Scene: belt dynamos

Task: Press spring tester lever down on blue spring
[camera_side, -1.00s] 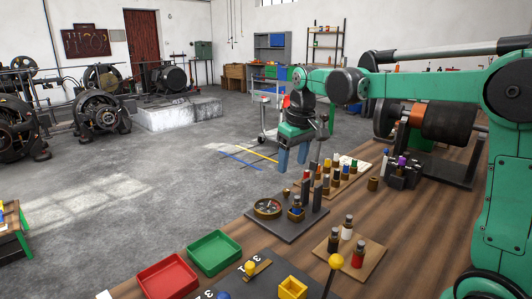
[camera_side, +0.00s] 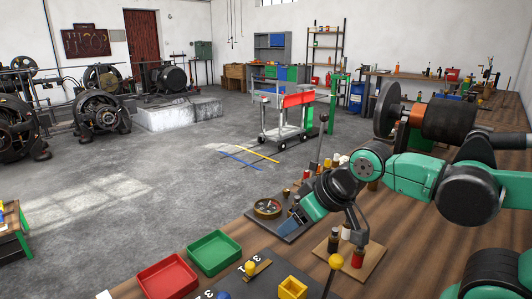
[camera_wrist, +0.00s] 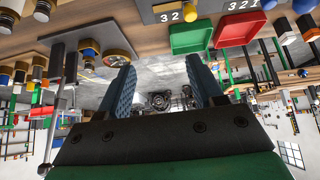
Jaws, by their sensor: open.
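The spring tester has a dark base (camera_side: 283,228), a round dial gauge (camera_side: 267,208) and a tall lever with a dark ball knob (camera_side: 323,118) standing up. My gripper (camera_side: 290,226) is low over the tester, right of the gauge. In the wrist view my gripper (camera_wrist: 160,63) has its blue fingers wide apart with nothing between them.
A red tray (camera_side: 167,277) and a green tray (camera_side: 215,250) lie front left. A yellow ball-topped lever (camera_side: 336,262) and yellow box (camera_side: 292,288) are in front. A belt machine (camera_side: 447,117) stands behind.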

